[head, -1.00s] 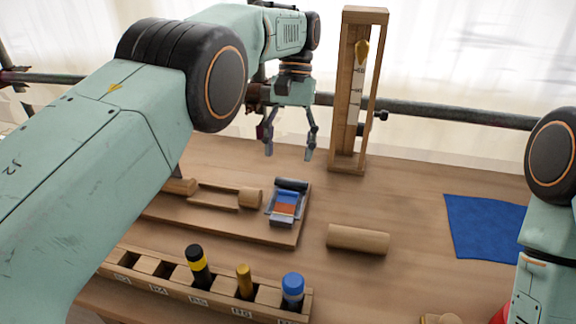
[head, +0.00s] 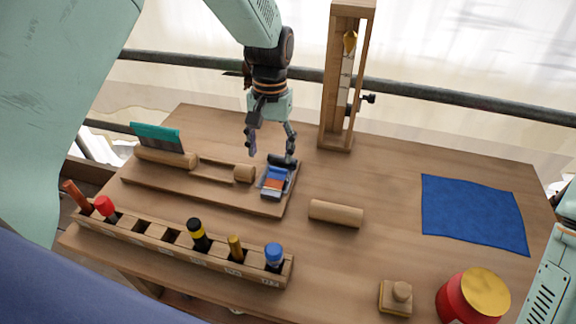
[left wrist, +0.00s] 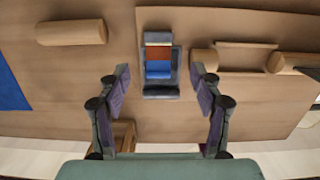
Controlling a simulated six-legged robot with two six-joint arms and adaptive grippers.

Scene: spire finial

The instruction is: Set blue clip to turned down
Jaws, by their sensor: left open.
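The blue clip (head: 277,173) sits on the right end of a wooden board (head: 225,198), in a small grey frame with a blue part, a reddish-brown part and a dark roller at its far end. I cannot tell whether it is turned up or down. In the left wrist view the clip (left wrist: 158,70) lies between the fingertips in the picture. My left gripper (head: 271,152) is open and empty, pointing down above the far end of the clip, apparently not touching it. My right gripper is outside both views; only part of that arm shows at the right edge.
A wooden cylinder (head: 336,214) lies right of the board. A wooden tower (head: 337,90) stands behind. A slotted rack (head: 160,240) with several coloured pieces is in front. A blue cloth (head: 473,213), a stamp-like block (head: 396,297) and a red pot (head: 466,300) are at right.

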